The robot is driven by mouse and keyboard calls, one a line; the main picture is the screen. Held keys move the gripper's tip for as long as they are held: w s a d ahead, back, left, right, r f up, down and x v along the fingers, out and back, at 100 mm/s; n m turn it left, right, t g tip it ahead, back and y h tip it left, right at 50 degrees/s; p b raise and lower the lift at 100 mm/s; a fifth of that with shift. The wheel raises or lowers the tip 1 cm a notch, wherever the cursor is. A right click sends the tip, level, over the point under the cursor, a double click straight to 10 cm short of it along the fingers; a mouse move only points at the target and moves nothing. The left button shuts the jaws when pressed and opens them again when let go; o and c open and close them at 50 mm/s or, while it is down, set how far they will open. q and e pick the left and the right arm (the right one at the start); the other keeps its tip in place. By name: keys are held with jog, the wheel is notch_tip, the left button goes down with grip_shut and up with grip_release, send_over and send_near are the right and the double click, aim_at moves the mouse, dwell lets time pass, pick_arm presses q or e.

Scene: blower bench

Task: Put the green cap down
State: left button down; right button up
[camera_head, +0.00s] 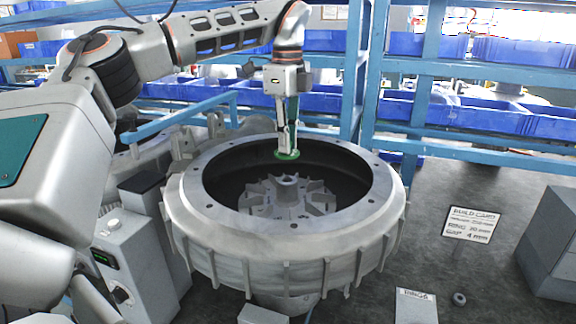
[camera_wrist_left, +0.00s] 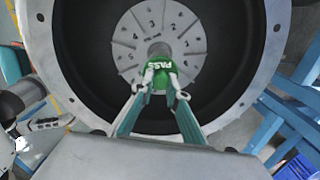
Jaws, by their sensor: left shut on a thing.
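My left gripper (camera_head: 287,142) is shut on the green cap (camera_head: 287,155) and holds it near the far inner side of the round grey blower housing (camera_head: 190,215). In the left wrist view, the cap (camera_wrist_left: 163,77) sits between the two fingertips and bears the word PASS, upside down. Behind it lies the numbered grey impeller (camera_wrist_left: 152,38) inside the dark bowl. The cap hides part of the impeller, and its height above it is hard to tell.
A box labelled RINGS (camera_head: 416,307) and a small ring (camera_head: 459,299) are at the front. A grey control box (camera_head: 137,262) stands left. Blue shelving with bins (camera_head: 455,113) is behind. Bench between housing and card is clear.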

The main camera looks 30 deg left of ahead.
pick_arm(q)
jog(key=shift+f, duration=3.25)
jog(key=c, duration=2)
grip_release()
jog(key=shift+f, duration=0.15)
notch_tip(320, 180, up, 12)
jog(key=shift+r, duration=0.2)
jog(key=shift+f, duration=0.1)
